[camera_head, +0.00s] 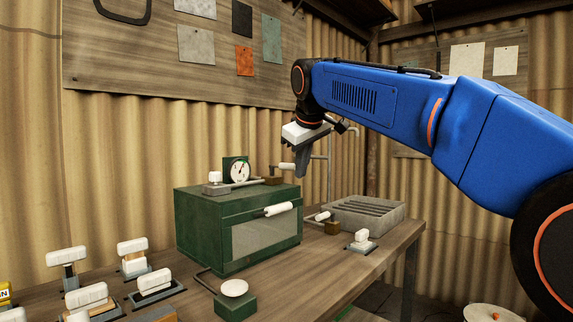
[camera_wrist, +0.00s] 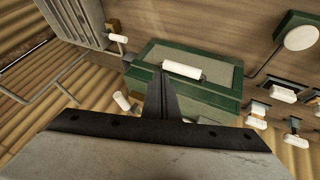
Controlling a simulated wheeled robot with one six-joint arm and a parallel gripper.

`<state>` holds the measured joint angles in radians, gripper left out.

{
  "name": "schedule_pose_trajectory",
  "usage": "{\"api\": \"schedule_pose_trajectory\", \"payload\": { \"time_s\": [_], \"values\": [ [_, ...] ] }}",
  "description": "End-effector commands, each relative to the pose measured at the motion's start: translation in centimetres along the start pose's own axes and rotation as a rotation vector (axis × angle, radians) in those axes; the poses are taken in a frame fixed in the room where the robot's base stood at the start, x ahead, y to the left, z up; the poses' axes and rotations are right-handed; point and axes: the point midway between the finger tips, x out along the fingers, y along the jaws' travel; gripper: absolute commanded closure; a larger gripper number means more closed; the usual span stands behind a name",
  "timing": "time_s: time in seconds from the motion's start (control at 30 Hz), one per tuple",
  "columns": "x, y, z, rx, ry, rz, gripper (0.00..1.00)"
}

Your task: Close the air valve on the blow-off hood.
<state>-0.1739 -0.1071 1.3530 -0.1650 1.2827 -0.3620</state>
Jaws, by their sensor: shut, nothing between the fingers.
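A green cabinet (camera_head: 212,222) with a glass front and a white bar handle (camera_head: 277,209) stands on the bench; it seems to be the hood. On its top, a small lever valve with a white grip (camera_head: 287,166) and brass block (camera_head: 272,180) sits at the right, beside a gauge (camera_head: 238,171). Another lever with a white grip (camera_head: 322,216) and brass body stands on the bench right of the cabinet. Which is the air valve I cannot tell. My gripper (camera_head: 302,175) is shut and empty, pointing down near the cabinet's top right edge. In the wrist view its fingers (camera_wrist: 161,78) overlap the cabinet (camera_wrist: 225,70).
A grey slatted tray (camera_head: 382,225) and a white-topped switch (camera_head: 361,239) are at the bench's right end. Several white-handled controls (camera_head: 132,256) fill the front left. A round white knob (camera_head: 234,288) is in front. A thin pipe (camera_head: 329,165) rises behind my gripper.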

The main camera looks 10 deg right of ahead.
Motion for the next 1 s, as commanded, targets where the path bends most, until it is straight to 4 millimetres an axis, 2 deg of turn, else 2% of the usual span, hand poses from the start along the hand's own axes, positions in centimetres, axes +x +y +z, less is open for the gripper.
{"api": "schedule_pose_trajectory", "payload": {
  "time_s": [0.03,0.1,0.2,0.33,0.5,0.63,1.0],
  "values": [
    [0.0,0.5,-2.1,-0.019,0.009,0.006,1.00],
    [-0.2,1.2,-4.5,-0.048,0.020,0.016,1.00],
    [-0.5,1.9,-7.3,-0.081,0.032,0.028,1.00],
    [-0.7,2.4,-9.6,-0.109,0.043,0.039,1.00],
    [-0.6,2.6,-10.5,-0.121,0.047,0.045,1.00],
    [0.5,2.6,-10.5,-0.121,0.047,0.045,1.00],
    [6.5,2.9,-10.8,-0.121,0.046,0.044,1.00]
  ]
}}
